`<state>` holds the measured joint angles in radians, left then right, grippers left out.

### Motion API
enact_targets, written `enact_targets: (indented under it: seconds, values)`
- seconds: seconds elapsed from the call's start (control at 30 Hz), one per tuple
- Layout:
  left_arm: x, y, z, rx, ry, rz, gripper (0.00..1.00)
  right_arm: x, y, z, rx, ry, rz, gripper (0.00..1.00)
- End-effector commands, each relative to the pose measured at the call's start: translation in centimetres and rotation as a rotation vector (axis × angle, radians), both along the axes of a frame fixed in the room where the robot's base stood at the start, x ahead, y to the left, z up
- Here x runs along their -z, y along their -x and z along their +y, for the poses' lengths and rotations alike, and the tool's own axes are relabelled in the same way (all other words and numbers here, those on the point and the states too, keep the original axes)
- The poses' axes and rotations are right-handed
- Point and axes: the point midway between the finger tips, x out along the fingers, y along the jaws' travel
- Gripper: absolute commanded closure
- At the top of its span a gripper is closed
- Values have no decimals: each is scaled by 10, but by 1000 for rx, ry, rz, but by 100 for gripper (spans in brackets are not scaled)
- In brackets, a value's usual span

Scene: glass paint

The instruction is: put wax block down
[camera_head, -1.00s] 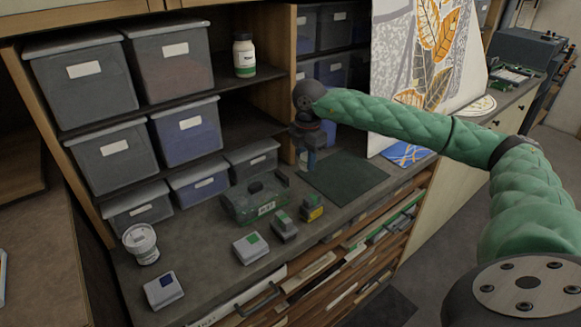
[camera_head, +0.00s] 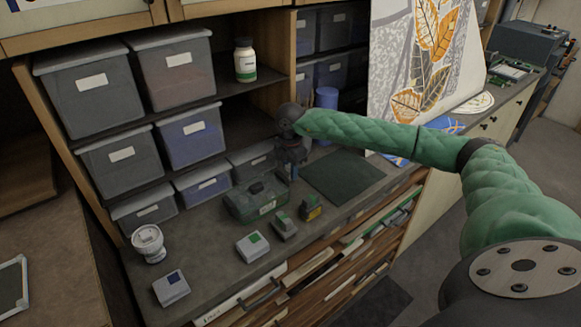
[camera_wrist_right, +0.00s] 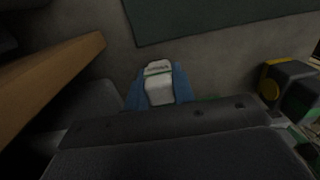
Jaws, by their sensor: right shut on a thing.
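My right gripper (camera_head: 293,174) hangs above the worktop, behind the green toolbox and left of the dark mat in the head view. In the right wrist view its blue fingers (camera_wrist_right: 158,92) are shut on a pale, whitish block (camera_wrist_right: 158,84), which I take to be the wax block. The block's lower end is hidden by the gripper body. In the head view the block cannot be made out. Whether it touches the worktop (camera_head: 215,265) cannot be told. My left gripper is not in view.
A green toolbox (camera_head: 257,205) stands close in front of my right gripper. A dark green mat (camera_head: 343,178) lies to its right. Grey bins (camera_head: 200,187) and a blue cylinder (camera_head: 327,98) stand behind.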

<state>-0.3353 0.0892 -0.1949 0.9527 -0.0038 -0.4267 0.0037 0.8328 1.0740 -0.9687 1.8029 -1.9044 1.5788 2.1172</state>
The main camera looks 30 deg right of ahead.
Motion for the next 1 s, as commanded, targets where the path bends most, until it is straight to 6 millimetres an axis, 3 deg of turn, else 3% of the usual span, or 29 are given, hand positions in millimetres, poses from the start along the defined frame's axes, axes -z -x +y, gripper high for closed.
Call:
enact_targets:
  seconds: [0.47, 0.5, 0.6, 1.0]
  values:
    - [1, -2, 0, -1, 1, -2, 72, 5, 0, 0, 0, 0, -1, 98]
    - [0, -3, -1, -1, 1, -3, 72, 5, 0, 0, 0, 0, -1, 71]
    - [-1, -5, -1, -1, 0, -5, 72, 4, 0, 0, 0, 0, -1, 53]
    - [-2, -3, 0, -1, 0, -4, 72, 4, 0, 0, 0, 0, -1, 53]
